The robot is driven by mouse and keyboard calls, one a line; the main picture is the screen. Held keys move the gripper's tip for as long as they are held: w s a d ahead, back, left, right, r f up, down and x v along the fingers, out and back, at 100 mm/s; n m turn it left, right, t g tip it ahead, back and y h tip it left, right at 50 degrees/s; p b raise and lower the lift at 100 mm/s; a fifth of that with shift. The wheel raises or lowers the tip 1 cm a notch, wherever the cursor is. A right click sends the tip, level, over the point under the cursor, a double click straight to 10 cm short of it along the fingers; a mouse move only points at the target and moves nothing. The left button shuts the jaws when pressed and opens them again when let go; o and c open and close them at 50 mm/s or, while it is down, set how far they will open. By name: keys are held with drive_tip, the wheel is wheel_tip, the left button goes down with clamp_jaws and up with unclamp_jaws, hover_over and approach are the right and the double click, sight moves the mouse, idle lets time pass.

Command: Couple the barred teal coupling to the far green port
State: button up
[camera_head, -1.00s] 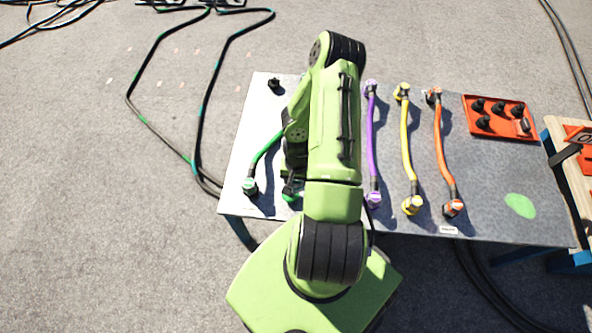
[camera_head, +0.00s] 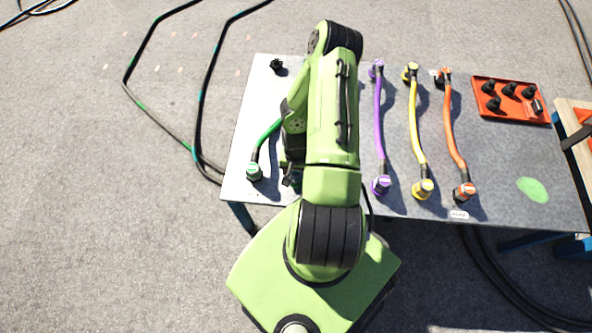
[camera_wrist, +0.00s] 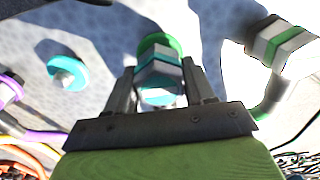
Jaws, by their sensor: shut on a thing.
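In the wrist view my gripper (camera_wrist: 165,88) is shut on a teal coupling with white bars (camera_wrist: 160,72). A green ring (camera_wrist: 158,42) sits right behind the coupling, in line with it. I cannot tell whether the coupling is seated in it or only close to it. A teal and white round fitting (camera_wrist: 68,72) stands to the left, apart from the jaws. A green and white banded coupling on a bent hose (camera_wrist: 278,42) is to the right.
On the table (camera_head: 500,165), a green hose (camera_head: 267,134) with a green end fitting (camera_head: 254,172) lies left of my arm. Purple (camera_head: 379,130), yellow (camera_head: 415,130) and orange (camera_head: 450,130) hoses lie right. A red tray (camera_head: 510,106) holds black caps. A black fitting (camera_head: 276,65) stands at the far left.

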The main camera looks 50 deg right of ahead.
drive_tip(key=shift+f+b, duration=0.4)
drive_tip(key=shift+f, duration=0.05)
idle(0.3)
drive_tip(key=o, duration=1.2)
drive_tip(key=shift+o, duration=0.2)
wheel_tip(320, 180, up, 16)
drive_tip(key=p, duration=0.5)
drive_tip(key=shift+p, duration=0.35)
